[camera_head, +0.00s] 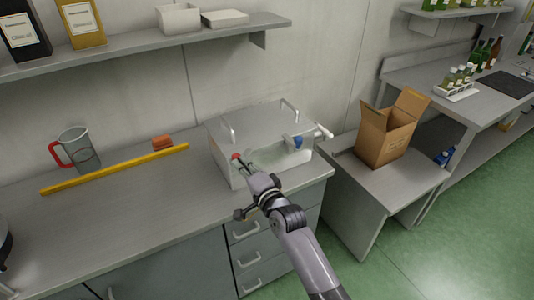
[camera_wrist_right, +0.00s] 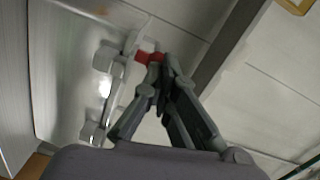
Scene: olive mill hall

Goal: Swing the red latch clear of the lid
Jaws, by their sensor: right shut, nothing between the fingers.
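The grey metal box with its lid (camera_head: 262,125) stands on the counter. The lid has two bar handles. The red latch (camera_head: 236,156) shows as a small red tip at the box's front left. In the right wrist view the red part (camera_wrist_right: 148,57) sits on a light bar, right beside my fingertips; I cannot tell whether they touch. My right gripper (camera_head: 245,168) is shut and empty at the front of the box, and its closed fingers (camera_wrist_right: 164,70) also show in the wrist view. It hides part of the box front. My left gripper is not in view.
A blue knob (camera_head: 298,143) and a pale bar (camera_head: 323,131) are at the box's right side. A cardboard box (camera_head: 384,138) stands right. The front-left counter is clear.

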